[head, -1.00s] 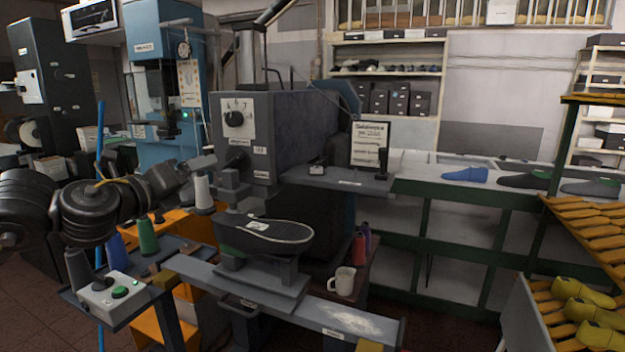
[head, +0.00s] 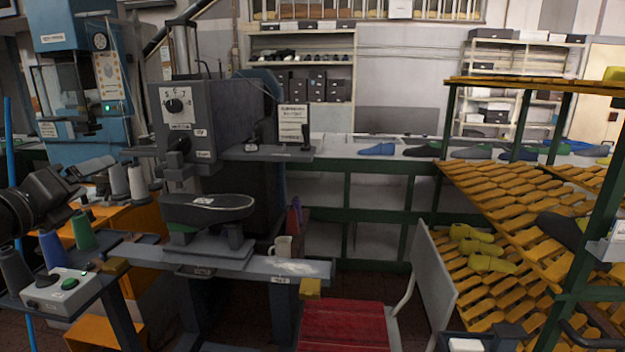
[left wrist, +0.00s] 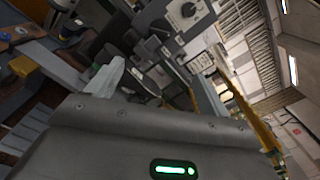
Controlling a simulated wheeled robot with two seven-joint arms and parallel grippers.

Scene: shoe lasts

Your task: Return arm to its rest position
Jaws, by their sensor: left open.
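My left arm (head: 35,202) comes in at the left edge of the head view, above the control box and thread spools. My left gripper (head: 95,172) is open, and I see nothing between its fingers. It is left of the grey press machine (head: 190,115) and apart from it. A dark shoe form (head: 208,208) rests on the press's lower support. In the left wrist view, the gripper (left wrist: 128,78) points toward the machine, and its fingers are partly hidden by the wrist housing. My right gripper is not in view.
A control box (head: 58,290) with a green button and several spools (head: 83,232) stand below the arm. A white mug (head: 283,246) is beside the press. A red-seated chair (head: 342,325) stands in front. A slatted rack (head: 505,205) with yellow lasts (head: 490,264) fills the right.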

